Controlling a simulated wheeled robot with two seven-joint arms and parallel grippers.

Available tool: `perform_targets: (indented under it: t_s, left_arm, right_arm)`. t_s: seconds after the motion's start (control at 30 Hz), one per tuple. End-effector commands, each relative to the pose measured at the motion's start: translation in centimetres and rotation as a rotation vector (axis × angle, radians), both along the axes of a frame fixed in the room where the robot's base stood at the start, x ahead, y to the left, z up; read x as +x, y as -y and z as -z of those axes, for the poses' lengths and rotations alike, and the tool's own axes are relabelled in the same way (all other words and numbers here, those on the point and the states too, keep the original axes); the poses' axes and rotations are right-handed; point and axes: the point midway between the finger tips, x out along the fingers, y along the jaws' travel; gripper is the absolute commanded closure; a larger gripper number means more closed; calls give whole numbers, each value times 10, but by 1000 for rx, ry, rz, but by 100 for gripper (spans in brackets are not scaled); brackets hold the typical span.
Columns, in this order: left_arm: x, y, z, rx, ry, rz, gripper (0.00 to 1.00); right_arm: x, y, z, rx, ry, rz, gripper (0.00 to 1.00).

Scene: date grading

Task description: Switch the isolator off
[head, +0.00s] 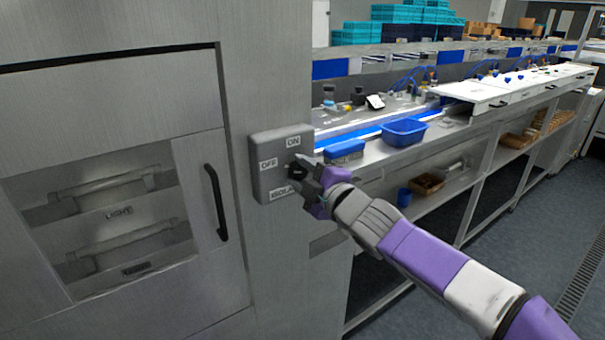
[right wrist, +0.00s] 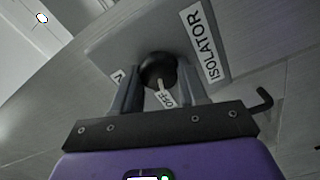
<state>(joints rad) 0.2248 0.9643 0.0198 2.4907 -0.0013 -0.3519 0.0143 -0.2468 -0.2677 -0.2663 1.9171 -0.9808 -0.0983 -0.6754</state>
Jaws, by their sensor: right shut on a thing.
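The isolator is a grey box (head: 262,187) on the steel cabinet front, with an ON label at the top, OFF at the left and ISOLATOR along the bottom. Its round black knob (right wrist: 157,68) is near the middle of the box's right side in the head view. My right gripper (head: 303,172) is shut on the knob, with one finger on each side of it in the right wrist view (right wrist: 160,88). The fingers partly cover the knob in the head view. My left gripper is not in view.
A cabinet door with a black handle (head: 216,203) and window is left of the isolator. To the right runs a long bench (head: 405,150) with a blue bin (head: 404,132) and shelves below. Open floor (head: 440,285) lies at the lower right.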

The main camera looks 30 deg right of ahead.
Motion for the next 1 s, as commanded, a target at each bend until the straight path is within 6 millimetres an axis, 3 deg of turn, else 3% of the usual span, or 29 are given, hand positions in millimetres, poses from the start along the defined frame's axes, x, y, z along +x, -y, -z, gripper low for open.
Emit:
perform_targets:
  t_s: [0.37,0.4,0.53,0.83,1.0]
  left_arm:
    - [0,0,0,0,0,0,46]
    - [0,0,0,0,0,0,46]
    - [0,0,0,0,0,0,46]
    - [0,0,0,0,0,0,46]
    - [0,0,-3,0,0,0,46]
  right_arm:
    - [0,0,0,-10,2,0,88]
    - [0,0,0,-10,2,0,53]
    - [0,0,0,-8,2,0,33]
    - [-1,0,0,-7,1,0,32]
    - [-15,2,-2,-5,2,1,32]
